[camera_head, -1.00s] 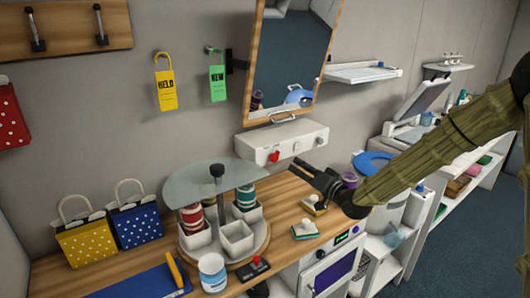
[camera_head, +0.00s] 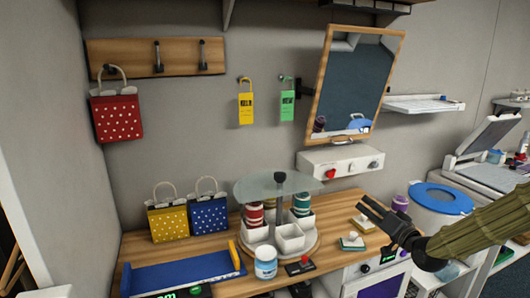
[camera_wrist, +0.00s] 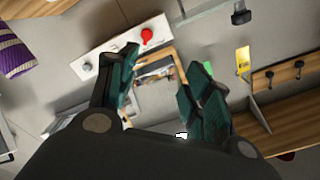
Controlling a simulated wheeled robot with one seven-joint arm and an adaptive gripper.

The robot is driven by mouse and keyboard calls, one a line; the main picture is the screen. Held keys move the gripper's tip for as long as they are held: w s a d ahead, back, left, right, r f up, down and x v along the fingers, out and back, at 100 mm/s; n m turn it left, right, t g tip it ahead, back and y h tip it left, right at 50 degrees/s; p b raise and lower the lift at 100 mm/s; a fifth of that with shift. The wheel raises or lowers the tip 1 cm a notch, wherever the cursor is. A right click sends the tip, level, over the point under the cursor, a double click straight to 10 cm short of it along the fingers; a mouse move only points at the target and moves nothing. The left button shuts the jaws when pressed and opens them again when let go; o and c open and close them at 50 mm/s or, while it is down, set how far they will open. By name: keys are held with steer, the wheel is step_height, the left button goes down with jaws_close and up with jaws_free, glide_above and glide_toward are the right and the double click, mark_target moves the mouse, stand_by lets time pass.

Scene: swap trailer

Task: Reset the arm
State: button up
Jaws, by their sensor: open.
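My gripper (camera_head: 374,212) is at the right of the head view, at the end of my sleeved arm, over the right part of the wooden counter (camera_head: 342,205). In the wrist view my gripper (camera_wrist: 160,75) has its two teal-padded fingers spread apart with nothing between them. Beyond the fingers, the wrist view shows the white panel with a red knob (camera_wrist: 147,36) and the framed mirror (camera_wrist: 155,90).
A round rack with a glass top (camera_head: 275,186) stands left of my gripper, with bins and spools. A blue-lidded bin (camera_head: 440,199) is at right. Yellow, blue and red bags (camera_head: 117,117) are at left.

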steer(key=s+a+f+g+h, duration=0.1)
steer(key=s+a+f+g, duration=0.2)
steer(key=s+f, duration=0.5)
steer(key=s+a+f+n+g+h, duration=0.1)
steer(key=s+a+f+g, duration=0.25)
steer(key=f, duration=0.95)
steer(key=s+a+f+g+h, duration=0.1)
steer(key=s+a+f+g, duration=0.15)
steer(key=s+f, duration=0.6)
steer(key=s+a+f+n+g+h, duration=0.1)
steer(key=s+f+g, duration=0.3)
steer(key=s, duration=1.1)
steer(key=s+f+n+g+h, duration=0.1)
steer(key=s+f+g, duration=0.3)
steer(key=s+f, duration=0.7)
steer(key=s+h, duration=0.1)
steer(key=s, duration=0.4)
steer(key=shift+s+a+f+n, duration=0.2)
steer(key=shift+s+a+n, duration=0.1)
steer(key=shift+a+n, duration=0.1)
